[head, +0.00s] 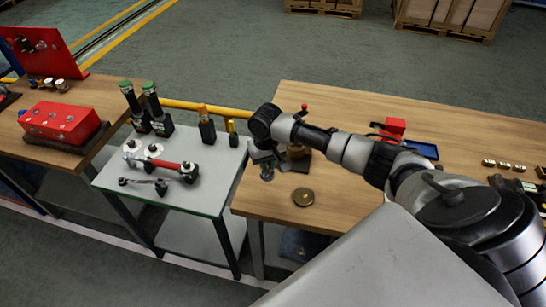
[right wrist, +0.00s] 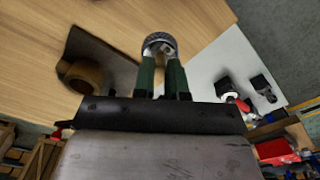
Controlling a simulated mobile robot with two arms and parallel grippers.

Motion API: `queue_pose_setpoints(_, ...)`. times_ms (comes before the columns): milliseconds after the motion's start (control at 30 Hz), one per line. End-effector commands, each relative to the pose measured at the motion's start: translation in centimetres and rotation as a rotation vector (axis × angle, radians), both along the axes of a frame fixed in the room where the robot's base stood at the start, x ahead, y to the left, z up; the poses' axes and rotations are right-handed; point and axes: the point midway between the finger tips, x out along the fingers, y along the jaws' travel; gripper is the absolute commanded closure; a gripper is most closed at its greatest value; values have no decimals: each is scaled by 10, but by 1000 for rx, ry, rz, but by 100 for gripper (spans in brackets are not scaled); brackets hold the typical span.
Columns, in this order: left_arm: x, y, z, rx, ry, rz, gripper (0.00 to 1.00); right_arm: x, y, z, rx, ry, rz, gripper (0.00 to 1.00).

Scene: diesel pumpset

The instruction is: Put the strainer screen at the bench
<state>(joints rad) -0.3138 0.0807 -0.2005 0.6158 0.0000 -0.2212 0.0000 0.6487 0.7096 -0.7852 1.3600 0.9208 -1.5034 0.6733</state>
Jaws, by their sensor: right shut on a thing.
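My right gripper (head: 264,163) is above the left edge of the wooden bench (head: 262,208), beside the grey-topped table. In the right wrist view its two green fingers (right wrist: 163,75) are shut on a small round grey mesh-like piece, which looks like the strainer screen (right wrist: 159,43). The screen sticks out past the fingertips, held off the surfaces. In the head view the screen shows only as a small grey bit (head: 267,175) under the gripper. My left gripper is in neither view.
A brown round part (right wrist: 82,75) stands on a dark plate close to my right gripper. The grey-topped table (head: 207,199) holds a red-handled tool (head: 175,164) and several bottles. Bare wood lies around the disc.

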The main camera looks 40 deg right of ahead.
Motion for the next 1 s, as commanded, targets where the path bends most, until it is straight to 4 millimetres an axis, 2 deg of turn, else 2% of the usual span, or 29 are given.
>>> queue_pose_setpoints(33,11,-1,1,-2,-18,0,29,1,0,0,-1,-1,-2,100)
queue_pose_setpoints(100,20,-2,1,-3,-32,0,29,1,0,-1,-1,-1,-2,100)
queue_pose_setpoints(200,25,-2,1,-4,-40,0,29,1,0,-1,-1,-1,-1,100)
queue_pose_setpoints(367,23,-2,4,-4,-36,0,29,0,0,1,-1,0,-1,100)
queue_pose_setpoints(500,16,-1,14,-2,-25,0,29,0,0,4,-1,1,-1,100)
queue_pose_setpoints(700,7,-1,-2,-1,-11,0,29,0,1,-25,0,1,0,100)
queue_pose_setpoints(1000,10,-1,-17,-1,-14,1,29,0,0,-59,1,0,0,100)
